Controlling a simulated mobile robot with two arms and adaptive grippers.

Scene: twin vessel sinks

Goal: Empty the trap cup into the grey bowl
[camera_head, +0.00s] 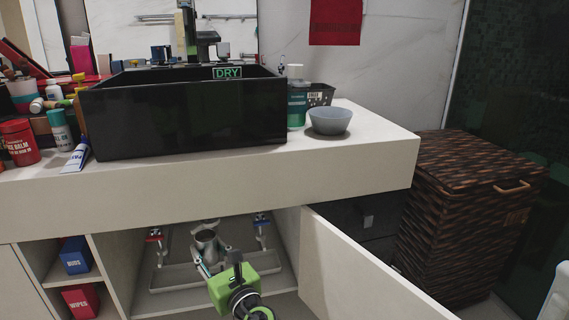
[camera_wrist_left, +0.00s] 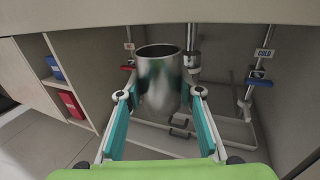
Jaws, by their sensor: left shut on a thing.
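The trap cup (camera_head: 206,243) is a shiny metal cylinder inside the open cabinet under the sink. In the left wrist view the trap cup (camera_wrist_left: 160,80) is upright with its open top showing, beside the drain pipe (camera_wrist_left: 192,62). My left gripper (camera_head: 207,264) reaches into the cabinet from the front and is shut on the cup; its teal fingers (camera_wrist_left: 160,97) lie on both sides of it. What is in the cup cannot be seen. The grey bowl (camera_head: 330,121) stands on the counter, right of the black sink. My right gripper is not in view.
The counter (camera_head: 352,160) overhangs the cabinet. An open cabinet door (camera_head: 350,270) stands to the right. The black sink (camera_head: 185,125) has a DRY label. A green bottle (camera_head: 297,105) and dark pot (camera_head: 320,94) stand near the bowl. A wicker hamper (camera_head: 450,220) is at the right.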

